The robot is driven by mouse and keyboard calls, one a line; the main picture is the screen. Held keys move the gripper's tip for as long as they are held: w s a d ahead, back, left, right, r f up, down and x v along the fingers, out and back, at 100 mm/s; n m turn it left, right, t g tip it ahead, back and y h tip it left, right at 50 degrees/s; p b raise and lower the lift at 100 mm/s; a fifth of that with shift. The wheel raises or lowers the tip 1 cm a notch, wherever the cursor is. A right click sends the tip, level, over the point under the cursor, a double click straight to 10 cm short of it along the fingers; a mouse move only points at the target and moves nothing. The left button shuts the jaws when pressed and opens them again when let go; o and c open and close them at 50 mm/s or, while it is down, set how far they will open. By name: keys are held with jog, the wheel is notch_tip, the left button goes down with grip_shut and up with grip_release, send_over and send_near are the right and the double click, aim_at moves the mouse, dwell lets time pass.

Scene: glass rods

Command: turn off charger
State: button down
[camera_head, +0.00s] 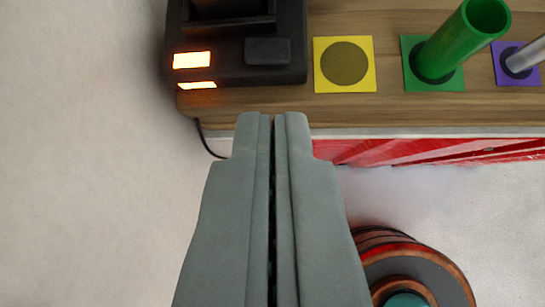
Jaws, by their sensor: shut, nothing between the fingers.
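The black charger (225,60) sits on the left end of the wooden shelf top. Two orange-white lights (192,60) glow on its left side. A dark raised button or pad (268,51) is on its front right. My gripper (273,116) is shut and empty, with its grey fingers pointing up the picture. Its tips appear just below the charger's front edge in the picture; I cannot tell the height gap between them.
On the wooden top (390,104) are a yellow square with a dark round spot (344,64), a green tube (462,38) in a green square, and a silvery rod (527,53) at a purple square. A red front (440,150) lies below. A round copper-coloured object (440,268) stands lower right.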

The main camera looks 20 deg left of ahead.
jog(key=shift+v, duration=2)
jog(key=w, duration=0.3)
jog(key=w+d+f, duration=0.1)
jog(key=w, duration=0.1)
jog(key=shift+w+d, duration=0.1)
jog(key=shift+w, duration=0.05)
jog(key=shift+f, duration=0.1)
send_over(254, 36)
jog(key=s, duration=0.3)
notch_tip(254, 36, down, 7)
jog(key=f, duration=0.3)
jog(key=shift+a, duration=0.25)
jog(key=shift+w+a+f, duration=0.1)
jog(key=shift+f, duration=0.35)
